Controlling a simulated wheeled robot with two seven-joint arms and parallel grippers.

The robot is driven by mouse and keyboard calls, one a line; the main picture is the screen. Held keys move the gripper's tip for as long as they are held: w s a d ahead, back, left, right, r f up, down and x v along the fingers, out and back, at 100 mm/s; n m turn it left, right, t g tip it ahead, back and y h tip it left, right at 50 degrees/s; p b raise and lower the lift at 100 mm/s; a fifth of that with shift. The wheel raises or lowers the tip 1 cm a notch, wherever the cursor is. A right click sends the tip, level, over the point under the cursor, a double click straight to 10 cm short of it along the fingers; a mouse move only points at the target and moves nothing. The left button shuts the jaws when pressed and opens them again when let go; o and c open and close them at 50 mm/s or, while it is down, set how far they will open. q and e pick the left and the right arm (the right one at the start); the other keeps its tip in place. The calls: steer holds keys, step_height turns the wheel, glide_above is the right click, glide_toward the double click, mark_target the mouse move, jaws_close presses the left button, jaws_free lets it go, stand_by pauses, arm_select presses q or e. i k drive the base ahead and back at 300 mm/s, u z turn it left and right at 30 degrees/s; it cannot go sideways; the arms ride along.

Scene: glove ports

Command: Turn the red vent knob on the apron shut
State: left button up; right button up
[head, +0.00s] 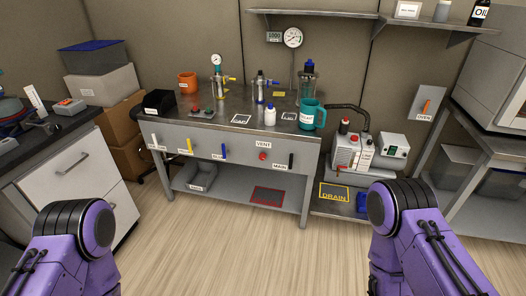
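The red vent knob (262,156) is on the grey front apron (210,153) of the bench, just under a "VENT" label (263,144). It is small here, and I cannot tell how it is turned. A black handle (291,161) with a label beside it is to its right. My two purple arms show at the lower left and lower right, well short of the bench. Neither gripper is in the picture.
Bottles, a teal mug (311,115) and an orange mug (187,82) stand on the bench top. A pump (352,152) stands right of the bench. A white drawer cabinet (66,165) is at left. The wooden floor (235,240) before the bench is clear.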

mark_target(262, 156)
steer(key=z, duration=0.5)
steer(key=i, duration=0.9)
steer(key=z, duration=0.6)
